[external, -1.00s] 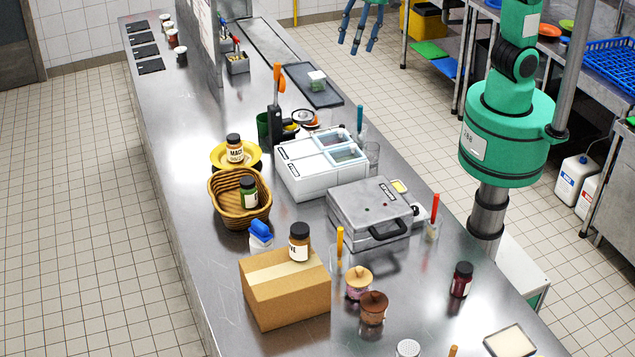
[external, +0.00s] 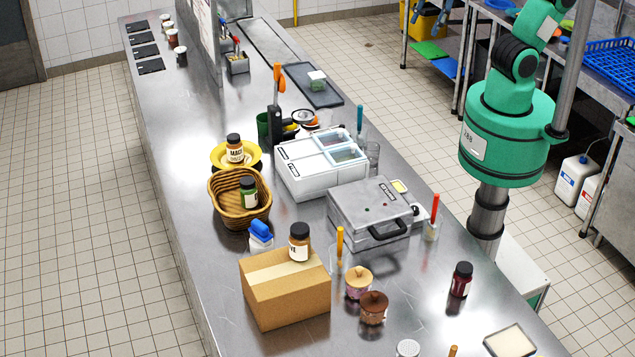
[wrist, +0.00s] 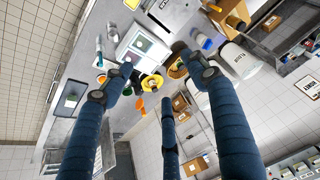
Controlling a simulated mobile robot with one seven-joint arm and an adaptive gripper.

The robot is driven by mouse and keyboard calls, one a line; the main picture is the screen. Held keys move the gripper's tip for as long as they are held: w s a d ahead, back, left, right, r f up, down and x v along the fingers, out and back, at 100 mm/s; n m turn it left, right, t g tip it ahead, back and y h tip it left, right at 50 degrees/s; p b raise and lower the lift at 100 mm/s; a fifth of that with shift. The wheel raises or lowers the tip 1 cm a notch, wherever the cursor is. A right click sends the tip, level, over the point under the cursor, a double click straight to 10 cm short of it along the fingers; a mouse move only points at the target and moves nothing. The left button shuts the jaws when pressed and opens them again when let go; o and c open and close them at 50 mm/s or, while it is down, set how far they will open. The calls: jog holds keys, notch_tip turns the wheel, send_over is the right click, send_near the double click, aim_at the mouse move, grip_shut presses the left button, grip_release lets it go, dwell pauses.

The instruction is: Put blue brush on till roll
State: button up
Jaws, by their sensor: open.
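A brush with a blue handle (external: 360,119) stands upright behind the white lidded food box, near the right edge of the counter, in the external view. What looks like its handle also shows at the left of the wrist view (wrist: 98,44). I cannot pick out a till roll with certainty in either view. My gripper (wrist: 160,80) shows in the wrist view with its three dark-blue fingers spread apart and nothing between them. It is high above the counter, apart from everything on it. It is outside the external view.
The white food box (external: 292,176), grey press (external: 345,212), wicker basket (external: 226,211), yellow dish (external: 219,163) and cardboard box (external: 290,300) crowd the middle of the counter. A blue-topped white container (external: 261,238) stands by the basket. The counter's left strip is clear (external: 185,120).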

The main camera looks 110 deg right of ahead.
jog(key=s+f+n, duration=0.1)
jog(key=s+f, duration=0.2)
jog(key=s, duration=0.4)
jog(key=shift+d+t, duration=0.25)
jog(key=shift+t, duration=0.05)
jog(key=shift+f, duration=0.1)
notch_tip(320, 180, down, 16)
jog(key=b, duration=1.5)
jog(key=shift+r+b, duration=0.2)
jog(key=shift+b, duration=0.15)
